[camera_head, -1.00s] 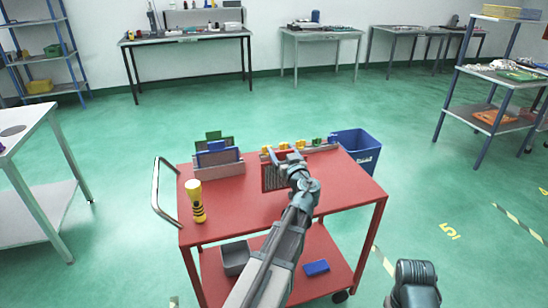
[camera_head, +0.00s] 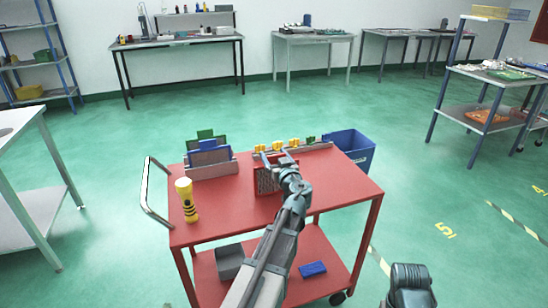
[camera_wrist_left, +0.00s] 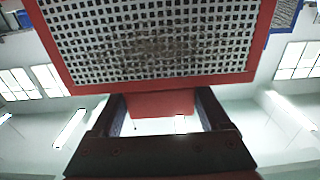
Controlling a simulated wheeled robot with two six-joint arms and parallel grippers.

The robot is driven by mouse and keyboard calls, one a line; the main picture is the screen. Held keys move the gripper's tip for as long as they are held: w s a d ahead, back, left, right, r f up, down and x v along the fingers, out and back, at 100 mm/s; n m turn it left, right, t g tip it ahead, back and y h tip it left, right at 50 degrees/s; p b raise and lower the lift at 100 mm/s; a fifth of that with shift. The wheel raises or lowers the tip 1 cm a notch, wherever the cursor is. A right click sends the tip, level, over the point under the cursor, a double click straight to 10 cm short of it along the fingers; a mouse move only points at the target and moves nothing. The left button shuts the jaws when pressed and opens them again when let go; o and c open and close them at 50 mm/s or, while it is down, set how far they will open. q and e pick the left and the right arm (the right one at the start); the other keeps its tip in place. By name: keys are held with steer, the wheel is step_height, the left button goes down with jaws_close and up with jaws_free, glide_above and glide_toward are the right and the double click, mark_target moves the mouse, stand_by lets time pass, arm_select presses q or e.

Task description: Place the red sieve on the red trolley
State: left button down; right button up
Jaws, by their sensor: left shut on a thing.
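The red sieve (camera_head: 266,180), a flat red frame around a pale square mesh, is held upright at the back middle of the red trolley (camera_head: 235,213). My left gripper (camera_head: 276,156) is shut on it and partly covers its right side. In the left wrist view the sieve (camera_wrist_left: 150,40) fills the top, and its red tab (camera_wrist_left: 160,103) lies between the fingers of my left gripper (camera_wrist_left: 158,118). I cannot tell whether its lower edge touches the trolley top. Part of my right arm shows at bottom right; its gripper is out of view.
A yellow-black flashlight (camera_head: 186,200) stands at the trolley's left. A rack with green and blue panels (camera_head: 210,168) is behind it. Yellow clips (camera_head: 278,146) line the back edge. A blue bin (camera_head: 350,150) is beyond the trolley. The trolley top is clear at front and right.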

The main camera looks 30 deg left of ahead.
arm_select(q)
jaws_free()
steer(key=shift+f, duration=0.1)
steer(key=shift+r+p, duration=0.3)
steer(key=v, duration=1.2)
steer(key=shift+f, duration=0.15)
